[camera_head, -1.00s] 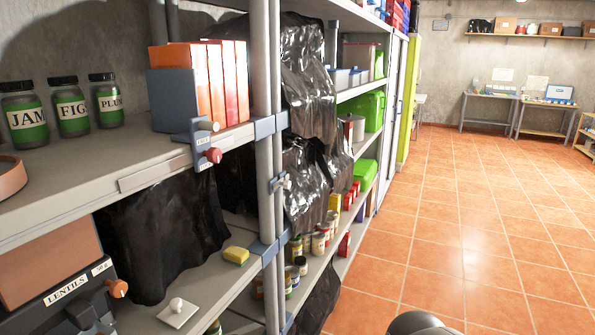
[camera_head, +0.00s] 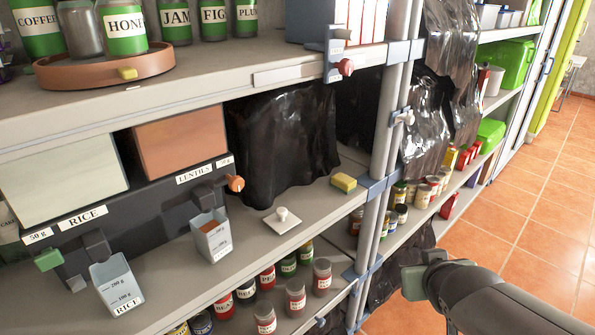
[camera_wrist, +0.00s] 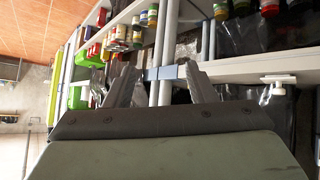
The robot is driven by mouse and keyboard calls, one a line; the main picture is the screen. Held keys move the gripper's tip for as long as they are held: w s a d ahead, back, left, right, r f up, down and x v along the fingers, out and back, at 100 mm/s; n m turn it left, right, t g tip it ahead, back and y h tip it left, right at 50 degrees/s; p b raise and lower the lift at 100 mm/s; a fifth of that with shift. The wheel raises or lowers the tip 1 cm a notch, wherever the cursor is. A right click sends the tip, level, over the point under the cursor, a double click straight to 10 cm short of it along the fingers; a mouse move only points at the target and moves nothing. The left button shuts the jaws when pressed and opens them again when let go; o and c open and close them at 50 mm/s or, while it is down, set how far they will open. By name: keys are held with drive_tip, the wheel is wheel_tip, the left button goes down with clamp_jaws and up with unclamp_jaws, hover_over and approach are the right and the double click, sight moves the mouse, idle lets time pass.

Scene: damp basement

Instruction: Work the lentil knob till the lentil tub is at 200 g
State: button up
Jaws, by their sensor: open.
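The lentil dispenser (camera_head: 182,140) is a terracotta box on a dark base, labelled LENTILS and with a weight label too small to read, on the middle shelf. Its orange lentil knob (camera_head: 235,183) sticks out at the base's right end. The pale grey lentil tub (camera_head: 211,240) stands below it on the shelf, with small marks on its front; I cannot tell any fill level. My gripper (camera_wrist: 160,72) is open and empty in the wrist view, facing the shelf posts. In the head view its greenish body (camera_head: 420,276) is at lower right, well apart from knob and tub.
A rice dispenser (camera_head: 62,177) with a green knob (camera_head: 48,260) and a rice tub (camera_head: 117,283) is at left. Shelf posts (camera_head: 385,150) stand between gripper and dispenser. Floor at right is clear.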

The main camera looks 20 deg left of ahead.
drive_tip(key=a+r+n+t+y+b, duration=0.1)
drive_tip(key=a+r+n+y, duration=0.1)
drive_tip(key=a+y, duration=0.3)
drive_tip(key=a+r+n+t+y+b, duration=0.1)
drive_tip(key=a+r+n+y, duration=0.15)
drive_tip(key=a, duration=0.55)
drive_tip(key=n+g+y+b, duration=0.2)
drive_tip(key=n+g+y, duration=0.2)
drive_tip(key=n+y, duration=0.25)
approach(239, 185)
drive_tip(key=shift+m, duration=0.4)
drive_tip(key=x, duration=1)
drive_tip(key=shift+w+a, duration=0.15)
drive_tip(key=shift+a, duration=0.25)
drive_tip(key=c, duration=1)
